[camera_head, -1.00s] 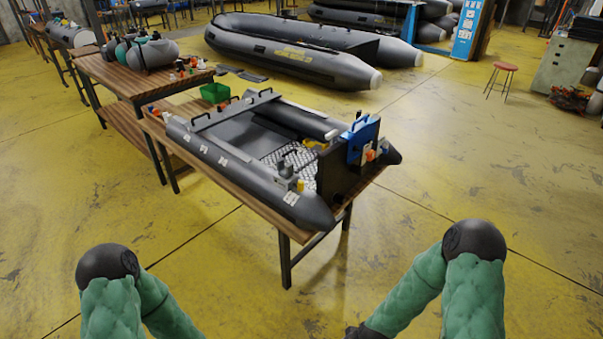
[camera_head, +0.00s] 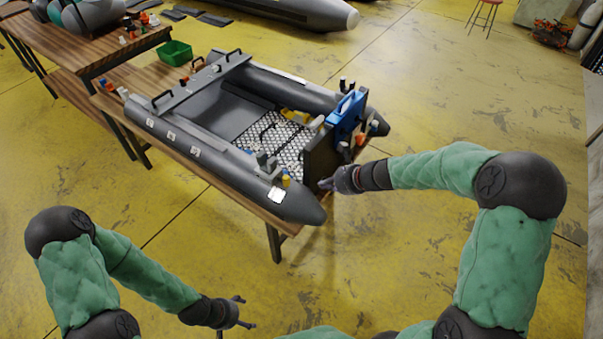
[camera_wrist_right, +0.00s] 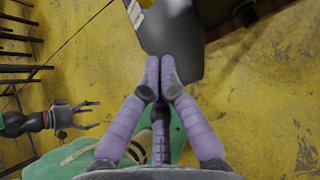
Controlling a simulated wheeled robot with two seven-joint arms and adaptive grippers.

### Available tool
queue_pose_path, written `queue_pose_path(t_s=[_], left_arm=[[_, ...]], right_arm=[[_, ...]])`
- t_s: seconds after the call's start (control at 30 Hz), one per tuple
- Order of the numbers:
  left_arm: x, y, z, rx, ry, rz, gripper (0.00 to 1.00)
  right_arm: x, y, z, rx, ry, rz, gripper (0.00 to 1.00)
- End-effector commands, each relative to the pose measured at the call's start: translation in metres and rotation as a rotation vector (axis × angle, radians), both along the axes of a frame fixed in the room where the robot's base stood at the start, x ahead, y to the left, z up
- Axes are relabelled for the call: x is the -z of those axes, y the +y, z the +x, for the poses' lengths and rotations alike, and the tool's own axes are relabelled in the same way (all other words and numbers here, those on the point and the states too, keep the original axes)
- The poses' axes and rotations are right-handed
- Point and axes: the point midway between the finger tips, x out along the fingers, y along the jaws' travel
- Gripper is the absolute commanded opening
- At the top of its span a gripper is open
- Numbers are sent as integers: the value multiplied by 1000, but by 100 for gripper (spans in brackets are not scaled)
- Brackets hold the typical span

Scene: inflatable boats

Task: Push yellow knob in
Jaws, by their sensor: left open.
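A small yellow knob (camera_head: 286,181) stands on the near tube of the grey inflatable boat (camera_head: 180,128), close to its rounded end. A bit of yellow (camera_wrist_right: 146,3) shows at the top edge of the right wrist view, above the dark tube end (camera_wrist_right: 172,42). My right gripper (camera_head: 326,184) is beside the boat's near end, right of the knob and apart from it. Its purple fingers (camera_wrist_right: 160,62) are together at the tips with nothing between them. My left gripper (camera_head: 243,312) is open and empty, low in front of the table; it also shows in the right wrist view (camera_wrist_right: 92,115).
The boat lies on a wooden table (camera_head: 215,187). A blue part (camera_head: 347,117) stands on the boat's dark end board (camera_head: 322,158). A green bin (camera_head: 175,53) sits behind.

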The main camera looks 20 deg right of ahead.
Motion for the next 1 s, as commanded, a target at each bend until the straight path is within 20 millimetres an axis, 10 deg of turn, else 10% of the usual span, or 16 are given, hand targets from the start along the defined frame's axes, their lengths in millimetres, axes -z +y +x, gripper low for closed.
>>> queue_pose_path(t_s=[0.6,1.0], left_arm=[[47,0,0,0,1,0,80],[47,0,0,0,0,0,80]], right_arm=[[77,46,56,-6,3,-3,0],[71,67,84,-4,2,-4,0]])
